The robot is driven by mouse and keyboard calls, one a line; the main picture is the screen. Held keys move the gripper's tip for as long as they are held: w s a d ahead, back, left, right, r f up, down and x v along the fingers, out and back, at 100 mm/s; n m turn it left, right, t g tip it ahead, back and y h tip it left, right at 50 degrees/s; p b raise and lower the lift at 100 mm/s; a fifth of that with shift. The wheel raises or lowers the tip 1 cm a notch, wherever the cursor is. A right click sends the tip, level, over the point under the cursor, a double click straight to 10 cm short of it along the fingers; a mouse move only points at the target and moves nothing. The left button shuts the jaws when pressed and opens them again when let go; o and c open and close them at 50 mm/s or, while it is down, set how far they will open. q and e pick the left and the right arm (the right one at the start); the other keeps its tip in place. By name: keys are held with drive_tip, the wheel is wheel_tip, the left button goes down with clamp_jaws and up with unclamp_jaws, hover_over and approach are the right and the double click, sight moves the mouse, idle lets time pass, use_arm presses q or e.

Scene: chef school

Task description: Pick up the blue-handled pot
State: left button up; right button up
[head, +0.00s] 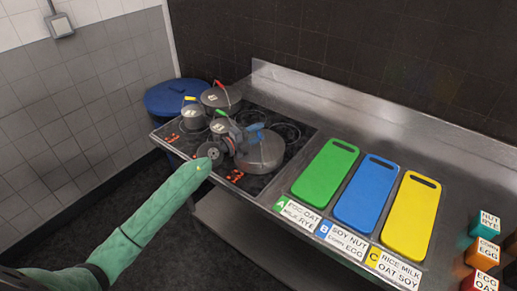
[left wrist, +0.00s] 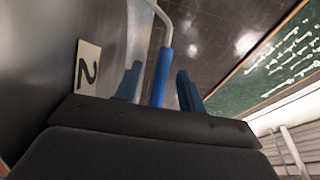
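The blue-handled pot (head: 262,153) stands on the stove, a wide grey pot at the front right of the pot group. My left gripper (head: 236,139) reaches over the stove from the lower left and is at the pot's left side, near its blue handle. In the left wrist view the blue handle (left wrist: 163,72) lies between my two blue fingers (left wrist: 158,88), with a gap seen on the right side. The fingers are apart; firm contact with the handle does not show. A label marked 2 (left wrist: 87,66) is on the pot's grey wall. My right gripper is not in view.
Several other pots crowd the stove: a red-handled pot (head: 221,98), a yellow-handled pot (head: 185,120) and a green-handled pot (head: 219,126). Green (head: 325,172), blue (head: 365,194) and yellow (head: 411,217) boards lie to the right. A blue bin (head: 165,96) stands behind the stove's left end.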

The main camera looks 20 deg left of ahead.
use_arm(q)
drive_tip(key=shift+w+d, duration=0.25)
drive_tip(key=shift+w, duration=0.05)
clamp_jaws()
idle(1.3)
